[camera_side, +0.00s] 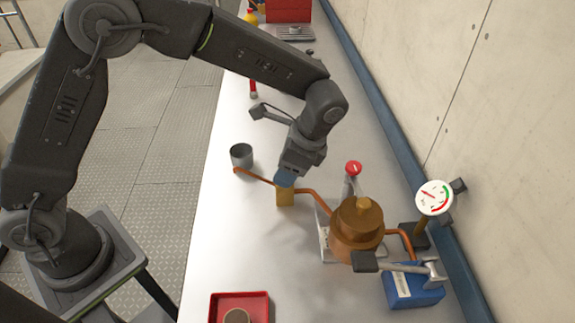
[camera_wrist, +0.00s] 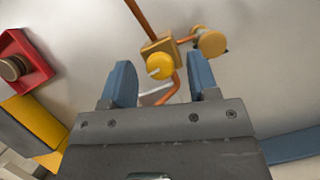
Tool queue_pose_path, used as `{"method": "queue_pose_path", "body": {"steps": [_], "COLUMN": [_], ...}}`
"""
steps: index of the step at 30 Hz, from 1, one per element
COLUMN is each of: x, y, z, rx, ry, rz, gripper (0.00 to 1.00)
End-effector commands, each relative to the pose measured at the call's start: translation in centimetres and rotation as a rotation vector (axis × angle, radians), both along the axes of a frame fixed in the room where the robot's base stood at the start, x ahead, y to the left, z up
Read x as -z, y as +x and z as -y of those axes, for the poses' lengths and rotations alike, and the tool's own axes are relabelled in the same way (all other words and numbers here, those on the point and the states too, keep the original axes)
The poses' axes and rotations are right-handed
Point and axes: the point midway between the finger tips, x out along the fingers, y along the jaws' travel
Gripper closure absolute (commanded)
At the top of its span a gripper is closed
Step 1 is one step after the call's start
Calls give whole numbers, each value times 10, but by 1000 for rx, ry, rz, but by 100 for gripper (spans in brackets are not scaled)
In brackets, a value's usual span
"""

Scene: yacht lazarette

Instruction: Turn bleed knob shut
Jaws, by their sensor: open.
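The bleed knob is a yellow round knob (camera_wrist: 160,66) with a pale mark on its face. It sits on a brass block (camera_wrist: 156,46) joined to copper pipes. In the side view the brass block (camera_side: 285,197) stands over the bench, and the knob is hidden by my gripper. My gripper (camera_side: 286,179) is directly above the block, pointing down. In the wrist view its two blue fingers are apart (camera_wrist: 159,68), with the knob showing between and beyond them. No contact with the knob can be made out.
A large brass vessel (camera_side: 358,230) with a gauge (camera_side: 434,197) and a red-topped part (camera_side: 353,168) stand right of the block. A grey cup (camera_side: 241,156) is to its left. A red tray (camera_side: 262,308) and blue box (camera_side: 412,290) are nearer. Copper pipe (camera_side: 253,177) runs across.

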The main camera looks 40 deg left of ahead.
Motion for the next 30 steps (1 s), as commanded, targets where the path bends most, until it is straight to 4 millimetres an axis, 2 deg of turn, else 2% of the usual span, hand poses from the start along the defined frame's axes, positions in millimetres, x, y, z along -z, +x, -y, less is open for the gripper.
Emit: {"method": "queue_pose_path", "body": {"steps": [2,16,23,30], "x": [0,0,0,0], "y": [0,0,0,1], "z": [0,0,0,0], "rx": [0,0,-17,-120], "ry": [0,0,0,0], "rz": [0,0,-1,0], "gripper": [48,93,94,94]}}
